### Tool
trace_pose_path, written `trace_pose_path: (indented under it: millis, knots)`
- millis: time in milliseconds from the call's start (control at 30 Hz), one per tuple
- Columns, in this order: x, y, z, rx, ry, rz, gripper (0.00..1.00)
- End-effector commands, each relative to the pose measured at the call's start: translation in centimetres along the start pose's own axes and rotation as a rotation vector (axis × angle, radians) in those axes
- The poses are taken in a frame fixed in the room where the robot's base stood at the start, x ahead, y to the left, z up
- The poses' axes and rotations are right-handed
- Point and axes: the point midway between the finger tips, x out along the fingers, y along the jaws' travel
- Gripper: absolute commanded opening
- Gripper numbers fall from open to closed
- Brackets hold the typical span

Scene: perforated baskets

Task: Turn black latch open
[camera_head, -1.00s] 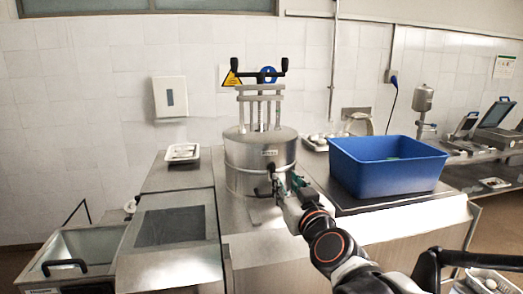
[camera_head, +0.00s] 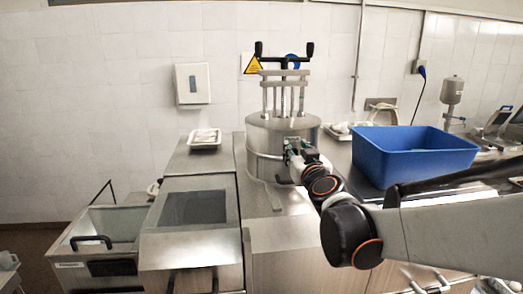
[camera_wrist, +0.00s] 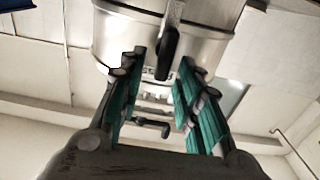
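The black latch (camera_wrist: 168,48) shows in the wrist view as a dark elongated handle below a metal strip on the side of a steel drum (camera_wrist: 120,35). My gripper (camera_wrist: 161,62) is open, with its green-padded fingers apart. In that picture the latch lies between the fingertips; whether either finger touches it I cannot tell. In the head view the steel drum (camera_head: 262,150) stands upright on the counter, and my gripper (camera_head: 290,150) is at its front right side. The gripper hides most of that side, so the latch is not clear there.
A blue bin (camera_head: 415,158) stands on the counter right of the drum, close behind my arm. A small white tray (camera_head: 205,139) lies to the left. A black crossbar handle (camera_head: 284,60) tops the drum's posts. A sink (camera_head: 105,225) is at lower left.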

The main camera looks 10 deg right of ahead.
Motion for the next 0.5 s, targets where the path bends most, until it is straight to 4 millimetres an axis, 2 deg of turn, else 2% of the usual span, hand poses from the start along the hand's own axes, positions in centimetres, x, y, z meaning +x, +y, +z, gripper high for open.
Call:
trace_pose_path:
  millis: [200,467,500]
  knots:
    - [1.33,0.00,0.02,0.000,0.000,0.000,0.32]
    - [1.42,0.00,0.01,0.000,0.000,0.000,0.32]
    - [1.41,-0.01,0.01,0.000,0.000,0.000,0.29]
